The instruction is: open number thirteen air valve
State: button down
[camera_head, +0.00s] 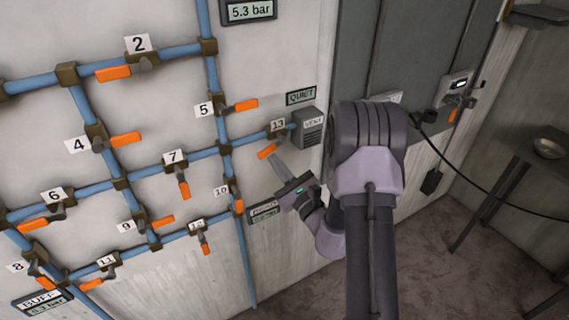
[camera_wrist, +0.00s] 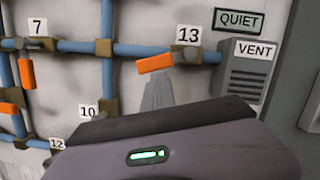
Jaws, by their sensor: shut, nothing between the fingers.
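The number thirteen valve has an orange handle (camera_head: 267,151) below and left of its "13" label (camera_head: 278,125), on the blue pipe running to the grey vent box (camera_head: 310,128). In the wrist view the handle (camera_wrist: 155,64) lies nearly along the pipe, its left end a little lower, with the "13" label (camera_wrist: 188,34) above. My gripper (camera_head: 276,160) is shut and empty, its fingertips just below the handle. In the wrist view the fingertips (camera_wrist: 158,78) are close under the handle's middle; I cannot tell whether they touch it.
Valve 7 (camera_head: 184,189), valve 5 (camera_head: 245,105) and valve 10 (camera_head: 239,206) are on nearby blue pipes to the left. A "QUIET" sign (camera_head: 301,95) is above the vent box. A metal bowl (camera_head: 548,148) stands on a table at the right.

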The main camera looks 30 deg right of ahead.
jog(key=m, duration=0.1)
jog(key=r+m, duration=0.1)
jog(key=shift+a+m+h+p, duration=0.3)
jog(key=shift+a+h, duration=0.1)
jog(key=shift+a+r, duration=0.2)
jog(key=shift+r, duration=0.1)
